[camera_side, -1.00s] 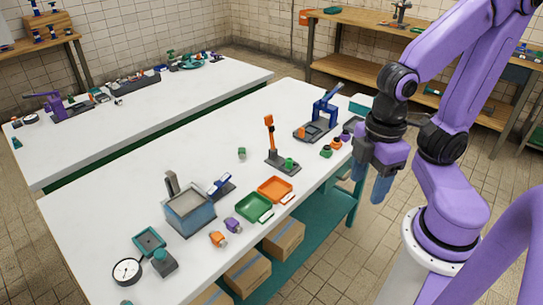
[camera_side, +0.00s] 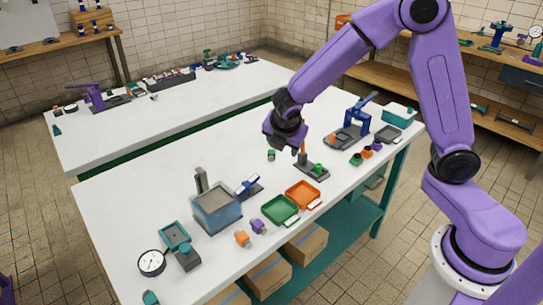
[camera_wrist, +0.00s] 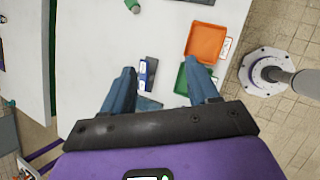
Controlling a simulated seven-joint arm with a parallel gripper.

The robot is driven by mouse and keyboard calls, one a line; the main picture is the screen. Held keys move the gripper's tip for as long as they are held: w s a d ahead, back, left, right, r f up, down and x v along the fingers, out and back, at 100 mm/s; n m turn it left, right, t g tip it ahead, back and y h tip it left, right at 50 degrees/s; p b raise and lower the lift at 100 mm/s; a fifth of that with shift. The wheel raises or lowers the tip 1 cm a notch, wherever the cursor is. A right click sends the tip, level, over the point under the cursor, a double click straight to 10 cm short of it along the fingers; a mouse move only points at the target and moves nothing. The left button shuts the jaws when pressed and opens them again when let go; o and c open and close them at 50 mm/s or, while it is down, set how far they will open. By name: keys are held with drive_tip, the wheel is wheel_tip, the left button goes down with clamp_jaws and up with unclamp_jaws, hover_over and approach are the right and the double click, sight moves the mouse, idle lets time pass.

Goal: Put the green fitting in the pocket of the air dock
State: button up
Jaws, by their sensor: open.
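A small green fitting (camera_side: 271,155) stands alone on the white table, just below my gripper (camera_side: 284,144) in the side view. It also shows at the top edge of the wrist view (camera_wrist: 132,5), partly cut off. My gripper is over the table, its blue fingers apart and empty in the wrist view (camera_wrist: 160,85). I cannot tell for sure which fixture is the air dock. Another holds a tilted blue part (camera_side: 247,185), also in the wrist view (camera_wrist: 148,72). No pocket is clear.
An orange tray (camera_side: 302,207) and a green tray (camera_side: 268,211) lie near the front edge. A blue-grey bin (camera_side: 217,218) stands left of them. A blue clamp fixture (camera_side: 350,140) stands to the right. Small orange and purple fittings lie nearby. The table's middle left is clear.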

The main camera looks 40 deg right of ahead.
drive_tip(key=w+d+f+n+h, duration=0.1)
drive_tip(key=w+d+f+n, duration=0.15)
drive_tip(key=w, duration=0.25)
drive_tip(key=w+d+f+n, duration=0.1)
drive_tip(key=w+f+n, duration=0.15)
drive_tip(key=w, duration=0.25)
approach(271, 152)
drive_tip(key=shift+t, duration=0.4)
drive_tip(key=x, duration=0.8)
drive_tip(key=shift+s+d+f, duration=0.15)
drive_tip(key=shift+s+f, duration=0.1)
drive_tip(key=shift+f, duration=0.1)
clamp_jaws()
